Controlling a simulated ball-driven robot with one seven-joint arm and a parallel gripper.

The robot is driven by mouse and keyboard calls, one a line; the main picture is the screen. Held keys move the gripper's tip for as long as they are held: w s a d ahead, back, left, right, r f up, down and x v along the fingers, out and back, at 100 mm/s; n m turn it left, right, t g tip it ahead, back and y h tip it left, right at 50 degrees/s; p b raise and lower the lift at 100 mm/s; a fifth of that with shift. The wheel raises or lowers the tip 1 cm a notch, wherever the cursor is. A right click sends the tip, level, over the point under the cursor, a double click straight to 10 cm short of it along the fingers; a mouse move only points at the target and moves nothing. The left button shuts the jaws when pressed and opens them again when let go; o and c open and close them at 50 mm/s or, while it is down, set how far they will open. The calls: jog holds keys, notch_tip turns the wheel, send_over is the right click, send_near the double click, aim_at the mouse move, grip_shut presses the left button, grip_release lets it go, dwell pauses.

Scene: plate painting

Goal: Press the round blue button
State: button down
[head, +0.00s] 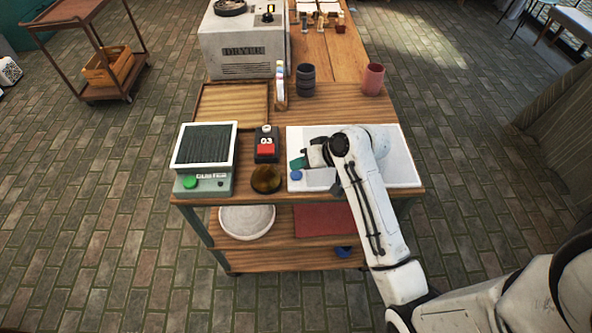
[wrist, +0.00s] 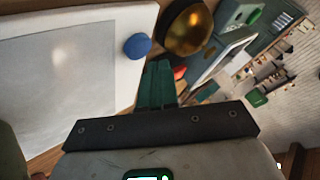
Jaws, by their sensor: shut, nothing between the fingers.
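The round blue button (head: 296,175) sits at the front left corner of a white box-shaped unit (head: 405,172) on the table. In the wrist view the blue button (wrist: 137,46) shows on the white rim, just left of my fingertips. My gripper (head: 297,163) is shut and empty, with green fingers, and is close behind the button in the head view. In the wrist view my gripper's fingers (wrist: 159,72) point towards the gap between the button and a brass bowl. I see no contact with the button, and its height above the unit is hard to tell.
The brass bowl (head: 265,179) stands left of the button.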

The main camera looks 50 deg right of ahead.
aim_at(300, 175)
notch_tip(300, 175, up, 6)
jog(key=p, duration=0.6)
dwell(0.4)
